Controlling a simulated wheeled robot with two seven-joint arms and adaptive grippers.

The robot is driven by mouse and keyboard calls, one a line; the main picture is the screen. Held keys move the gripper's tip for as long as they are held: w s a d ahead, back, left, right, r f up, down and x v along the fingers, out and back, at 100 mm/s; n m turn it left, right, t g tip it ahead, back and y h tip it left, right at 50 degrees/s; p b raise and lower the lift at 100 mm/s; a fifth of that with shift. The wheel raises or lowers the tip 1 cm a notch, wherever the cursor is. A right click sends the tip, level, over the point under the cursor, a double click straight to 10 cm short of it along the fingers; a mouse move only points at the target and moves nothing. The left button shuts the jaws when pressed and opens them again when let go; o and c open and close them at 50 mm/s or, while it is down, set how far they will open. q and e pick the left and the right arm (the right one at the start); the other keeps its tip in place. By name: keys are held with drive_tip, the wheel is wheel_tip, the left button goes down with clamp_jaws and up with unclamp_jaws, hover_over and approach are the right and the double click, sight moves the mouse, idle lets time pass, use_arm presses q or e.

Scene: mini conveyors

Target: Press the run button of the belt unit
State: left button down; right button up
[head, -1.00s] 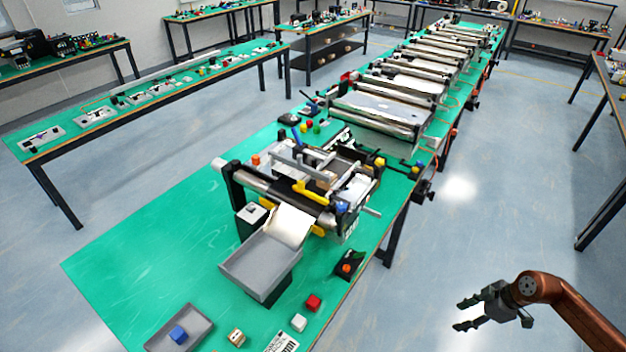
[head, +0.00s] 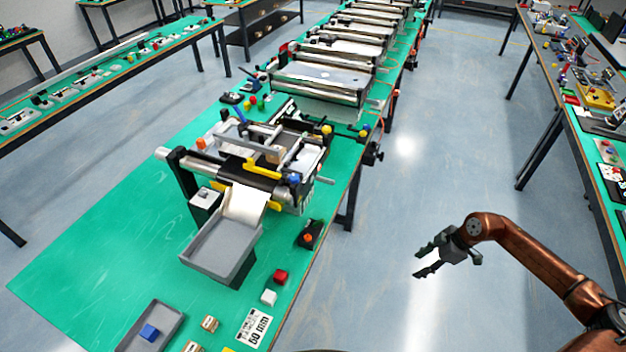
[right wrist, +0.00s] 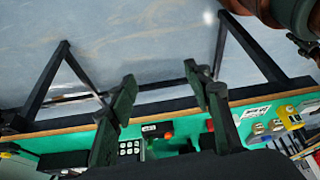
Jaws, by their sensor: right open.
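The belt unit (head: 262,165) stands on the green table, with a dark belt, rollers and a grey chute tray (head: 205,262) at its near end. A small black box with an orange button (head: 308,238) sits by the table's right edge, beside the unit; it also shows in the right wrist view (right wrist: 168,135). Small red, green and yellow knobs (head: 253,104) sit on the table behind the unit. I cannot tell which control is the run button. My right gripper (head: 419,260) is open and empty over the floor, right of the table and apart from the box. My left gripper is not visible.
A red cube (head: 281,277), a white cube (head: 268,297), a wooden block (head: 210,323) and a grey tray with a blue cube (head: 149,333) lie near the front. A row of conveyors (head: 320,80) runs behind. The floor (head: 430,180) on the right is clear.

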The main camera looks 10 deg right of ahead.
clamp_jaws()
idle(0.3)
idle(1.3)
